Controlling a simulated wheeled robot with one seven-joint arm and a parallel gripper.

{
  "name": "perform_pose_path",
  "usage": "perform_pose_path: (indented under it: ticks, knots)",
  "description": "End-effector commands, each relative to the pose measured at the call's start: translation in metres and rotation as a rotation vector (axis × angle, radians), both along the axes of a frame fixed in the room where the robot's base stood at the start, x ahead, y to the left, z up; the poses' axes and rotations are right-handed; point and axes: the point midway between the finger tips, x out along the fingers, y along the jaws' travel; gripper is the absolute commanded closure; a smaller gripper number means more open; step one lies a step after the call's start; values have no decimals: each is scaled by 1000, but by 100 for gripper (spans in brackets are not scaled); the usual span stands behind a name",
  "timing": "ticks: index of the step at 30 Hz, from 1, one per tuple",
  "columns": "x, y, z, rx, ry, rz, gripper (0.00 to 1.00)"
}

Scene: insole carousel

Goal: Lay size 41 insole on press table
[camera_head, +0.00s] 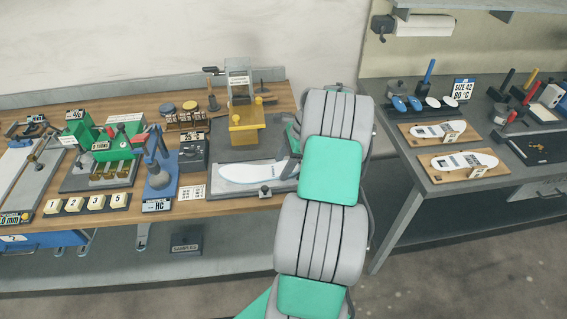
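A white insole (250,172) lies flat on a grey plate (222,187) at the front of the workbench, below a yellow and grey press (243,112). Small dark print on the insole is too small to read. Its right end runs close to my arm, which covers part of the plate. Two more white insoles, an upper one (436,130) and a lower one (462,161), lie on wooden boards on the right bench; their small tags are unreadable. My grey and green arm rises through the middle of the picture.
Left of the press are a blue clamp tool (160,172), a green machine (82,128) and several numbered blocks (86,203). A gap separates the benches.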

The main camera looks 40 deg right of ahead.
Motion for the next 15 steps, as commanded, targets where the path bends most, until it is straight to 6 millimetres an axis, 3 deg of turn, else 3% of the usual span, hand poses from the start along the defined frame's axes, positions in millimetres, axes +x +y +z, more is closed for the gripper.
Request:
perform_pose_path:
  ticks: [6, 15]
  knots:
    - [0, 0, 0, 0, 0, 1, 18]
    - [0, -2, 6, -1, -2, 0, 18]
